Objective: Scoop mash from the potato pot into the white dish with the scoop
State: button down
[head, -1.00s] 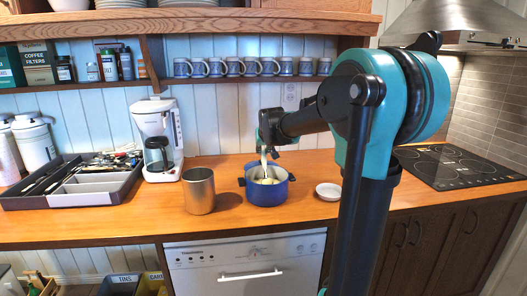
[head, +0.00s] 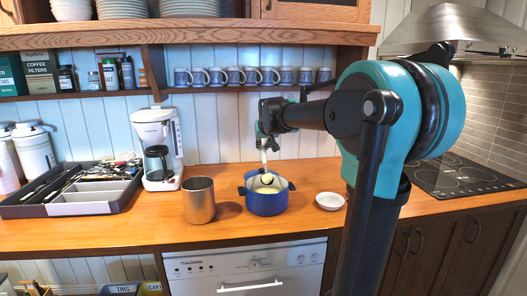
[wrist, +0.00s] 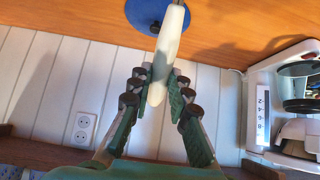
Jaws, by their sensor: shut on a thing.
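The blue potato pot (head: 266,204) stands on the wooden counter, and part of its blue side shows at the top of the wrist view (wrist: 145,12). My gripper (head: 264,142) is above the pot. It is shut on the pale handle of the scoop (wrist: 168,45), which shows between the fingers in the wrist view (wrist: 157,88). The scoop points down to the pot. A pale lump of mash (head: 267,179) shows at its lower end, at about the height of the pot's rim. The white dish (head: 330,204) sits on the counter to the right of the pot and looks empty.
Further left are a white coffee maker (head: 156,130) and a grey utensil tray (head: 95,209). A shelf of mugs is above the back of the counter. The counter between pot and dish is clear.

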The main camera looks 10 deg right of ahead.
jog(key=shift+r, duration=1.75)
